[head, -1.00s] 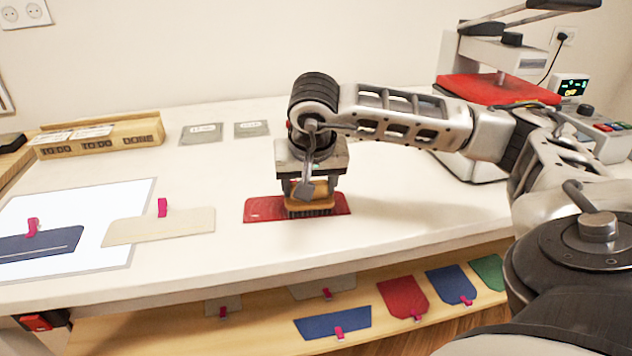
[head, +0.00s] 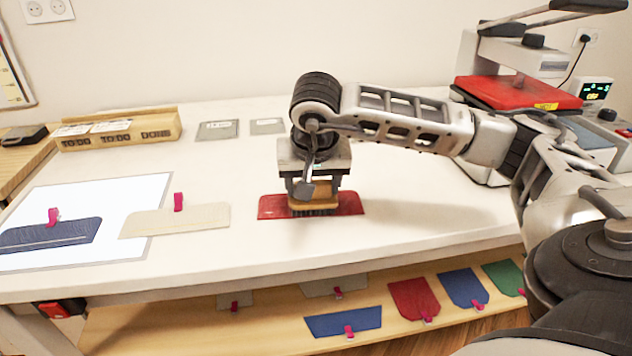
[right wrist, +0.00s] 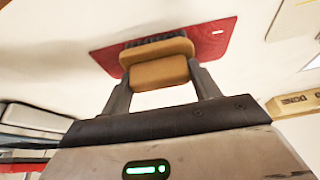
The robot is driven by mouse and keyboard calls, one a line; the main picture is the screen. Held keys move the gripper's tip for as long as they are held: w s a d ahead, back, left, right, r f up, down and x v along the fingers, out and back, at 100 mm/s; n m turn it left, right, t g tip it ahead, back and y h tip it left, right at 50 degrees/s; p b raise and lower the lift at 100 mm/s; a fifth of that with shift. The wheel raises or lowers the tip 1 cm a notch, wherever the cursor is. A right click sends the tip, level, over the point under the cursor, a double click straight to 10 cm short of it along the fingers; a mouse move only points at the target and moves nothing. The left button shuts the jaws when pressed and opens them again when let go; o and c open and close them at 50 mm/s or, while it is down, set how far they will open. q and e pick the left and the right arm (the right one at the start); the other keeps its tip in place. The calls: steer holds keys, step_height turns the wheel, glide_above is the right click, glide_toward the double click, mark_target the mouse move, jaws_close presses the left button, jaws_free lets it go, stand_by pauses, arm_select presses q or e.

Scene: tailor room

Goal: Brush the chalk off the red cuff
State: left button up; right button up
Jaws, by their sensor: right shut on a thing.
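The red cuff (head: 272,207) lies flat on the white table; it also shows in the right wrist view (right wrist: 208,48). A small white mark (right wrist: 218,32) sits near one end of it in the right wrist view. My right gripper (head: 314,188) is shut on a wooden brush (head: 313,200) with dark bristles. The brush, also in the right wrist view (right wrist: 160,72), is bristles down on the middle part of the cuff and hides the fabric beneath. My left gripper is out of view.
A cream piece (head: 190,220) and a dark blue piece (head: 40,236), with pink clips, lie at left, partly on a white sheet (head: 110,197). A wooden tray (head: 120,140) stands behind. A press (head: 515,92) stands at right. A lower shelf (head: 265,325) holds several clipped pieces.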

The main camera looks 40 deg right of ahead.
mark_target(282, 213)
steer(key=shift+w+a, duration=0.35)
steer(key=shift+a, duration=0.05)
steer(key=shift+a, duration=0.1)
steer(key=shift+w+a, duration=0.45)
steer(key=shift+a, duration=0.1)
steer(key=shift+w+a, duration=0.5)
steer(key=shift+a, duration=0.15)
steer(key=shift+w+a, duration=0.45)
steer(key=shift+a, duration=0.15)
